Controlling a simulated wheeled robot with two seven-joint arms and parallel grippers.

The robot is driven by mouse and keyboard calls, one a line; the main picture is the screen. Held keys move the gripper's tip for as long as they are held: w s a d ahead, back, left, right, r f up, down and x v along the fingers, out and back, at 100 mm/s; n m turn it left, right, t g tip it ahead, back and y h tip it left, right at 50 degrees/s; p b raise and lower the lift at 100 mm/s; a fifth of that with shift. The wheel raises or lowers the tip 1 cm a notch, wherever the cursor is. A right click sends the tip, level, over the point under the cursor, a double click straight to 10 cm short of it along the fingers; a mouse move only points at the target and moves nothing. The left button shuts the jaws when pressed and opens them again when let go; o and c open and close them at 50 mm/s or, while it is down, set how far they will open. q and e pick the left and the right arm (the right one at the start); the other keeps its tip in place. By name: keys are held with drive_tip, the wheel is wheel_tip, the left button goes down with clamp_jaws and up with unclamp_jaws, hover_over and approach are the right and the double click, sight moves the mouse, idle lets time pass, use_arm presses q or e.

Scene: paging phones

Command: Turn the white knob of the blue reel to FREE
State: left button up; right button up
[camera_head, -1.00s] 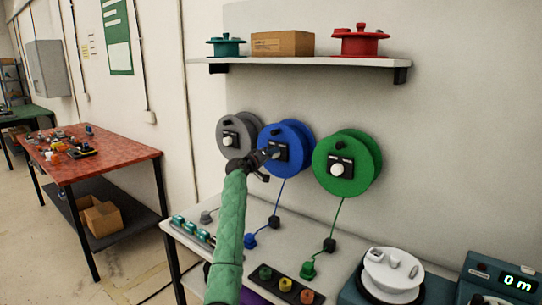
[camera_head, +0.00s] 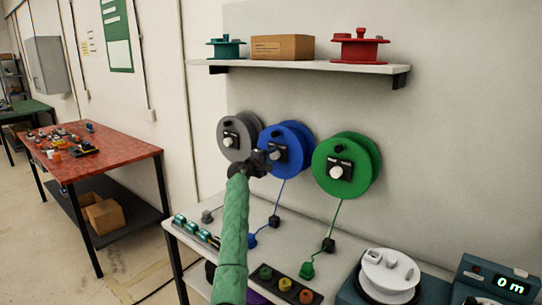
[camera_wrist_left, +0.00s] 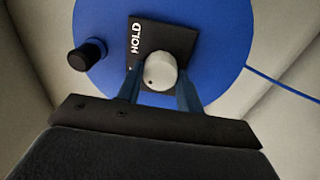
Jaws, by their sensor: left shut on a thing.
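The blue reel (camera_head: 296,138) hangs on the wall between a grey reel and a green reel. Its white knob (camera_wrist_left: 158,72) sits on a black plate (camera_wrist_left: 172,38) with the word HOLD at its left side; the word FREE is not visible. A small dark dot shows on the knob's left. My left gripper (camera_wrist_left: 157,88) has its two blue fingers on either side of the knob and is shut on it. In the head view, my left gripper (camera_head: 266,157) is at the reel's front, its dark body hiding part of the plate. My right gripper is not in view.
A black crank handle (camera_wrist_left: 87,55) sticks out of the blue reel near the gripper. The grey reel (camera_head: 233,140) and green reel (camera_head: 366,160) are close on both sides. A shelf (camera_head: 310,67) is above; a white bench (camera_head: 212,242) with plugs and buttons is below.

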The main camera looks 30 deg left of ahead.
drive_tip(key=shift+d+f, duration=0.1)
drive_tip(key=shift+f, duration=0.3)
use_arm(q)
drive_tip(key=shift+n, duration=0.3)
drive_tip(key=o, duration=1)
drive_tip(key=shift+a, duration=0.15)
drive_tip(key=shift+s, duration=0.15)
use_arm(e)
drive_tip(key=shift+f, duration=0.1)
use_arm(q)
drive_tip(key=shift+s+f, duration=0.15)
drive_tip(key=shift+s, duration=0.1)
drive_tip(key=s, duration=0.2)
drive_tip(key=s+b, duration=0.1)
drive_tip(key=s, duration=0.1)
drive_tip(key=s+b, duration=0.1)
drive_tip(key=s, duration=0.2)
drive_tip(key=shift+a, duration=0.3)
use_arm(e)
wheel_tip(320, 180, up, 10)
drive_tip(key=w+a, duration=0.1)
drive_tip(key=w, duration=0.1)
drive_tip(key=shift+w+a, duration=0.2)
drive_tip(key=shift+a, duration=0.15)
use_arm(q)
drive_tip(key=shift+f, duration=0.1)
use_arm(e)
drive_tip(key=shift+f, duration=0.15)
